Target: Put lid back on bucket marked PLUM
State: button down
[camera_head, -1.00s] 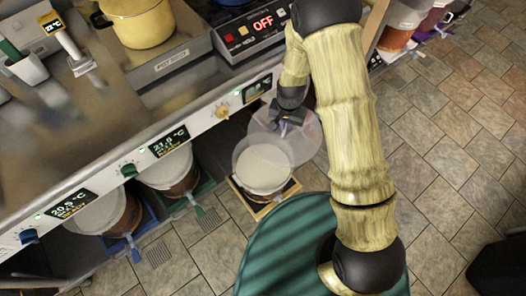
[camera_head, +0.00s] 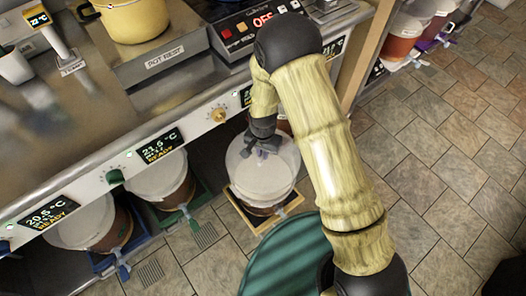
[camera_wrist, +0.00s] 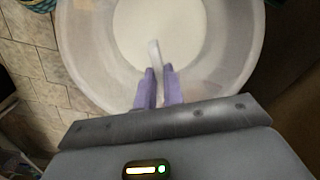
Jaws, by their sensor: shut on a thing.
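My gripper (camera_head: 265,146) is shut on the handle of a clear round lid (camera_head: 246,166). In the wrist view my gripper's purple fingertips (camera_wrist: 159,84) pinch the pale upright handle (camera_wrist: 154,54). The lid is roughly level and covers most of the top of a bucket (camera_head: 262,203) with pale contents, which show through it. I cannot tell whether the lid touches the rim or hangs just above it. No PLUM label can be read on this bucket.
The bucket stands on a yellow-edged base (camera_head: 264,219) below the counter edge (camera_head: 208,116). Two more buckets, one on a green base (camera_head: 187,213) and one on a blue base (camera_head: 125,248), stand left. A large green round object (camera_head: 290,258) is close in front.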

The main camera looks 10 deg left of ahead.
aim_at(263, 161)
jog(key=shift+f+b, duration=1.7)
jog(key=shift+f, duration=0.45)
jog(key=shift+f+b, duration=0.45)
jog(key=shift+f, duration=0.45)
jog(key=shift+p, duration=0.35)
jog(key=shift+f, duration=0.15)
dwell(0.7)
jog(key=c, duration=0.9)
grip_release()
jog(key=shift+c, duration=0.2)
jog(key=shift+p, duration=0.3)
jog(key=shift+r+p, duration=2.8)
jog(key=shift+r, duration=0.75)
